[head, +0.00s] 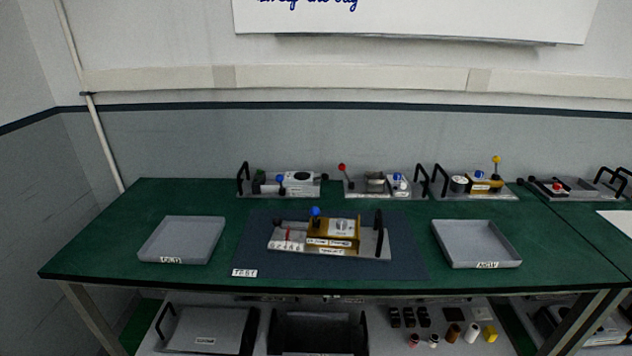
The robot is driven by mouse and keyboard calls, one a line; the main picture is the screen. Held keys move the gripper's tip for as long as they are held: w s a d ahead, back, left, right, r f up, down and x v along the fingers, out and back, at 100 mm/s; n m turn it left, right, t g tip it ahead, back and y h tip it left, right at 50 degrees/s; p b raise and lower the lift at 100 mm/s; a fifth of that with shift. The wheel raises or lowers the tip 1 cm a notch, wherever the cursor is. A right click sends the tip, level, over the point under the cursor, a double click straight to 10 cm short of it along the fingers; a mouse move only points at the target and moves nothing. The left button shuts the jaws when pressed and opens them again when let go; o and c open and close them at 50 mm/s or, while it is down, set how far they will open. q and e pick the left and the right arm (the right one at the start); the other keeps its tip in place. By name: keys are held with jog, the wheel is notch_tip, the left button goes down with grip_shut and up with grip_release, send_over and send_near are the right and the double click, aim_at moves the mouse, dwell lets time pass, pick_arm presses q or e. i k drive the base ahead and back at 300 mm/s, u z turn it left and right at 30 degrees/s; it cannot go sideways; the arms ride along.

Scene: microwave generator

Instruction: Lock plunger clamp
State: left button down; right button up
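A test fixture (329,249) stands on the dark mat (400,262) in the middle of the green table. It has a silver base plate and a gold block (320,231) with a white-labelled top. A blue ball knob (316,211) stands up at the block's left side. A black handle (379,232) rises at its right end. A dark knob or rod end (279,222) and a small red part (289,234) are at its left. Which part is the plunger clamp, and its state, is too small to tell. Neither of my grippers is in view.
A grey tray labelled OLD (182,239) is left of the mat and one labelled NEW (476,243) is right. Several other fixtures (375,186) line the table's back edge. A shelf below (390,345) holds bins and small parts. The table between trays and mat is clear.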

aim_at(315, 211)
jog(key=z, duration=0.5)
jog(key=k, duration=0.35)
jog(key=z, duration=0.75)
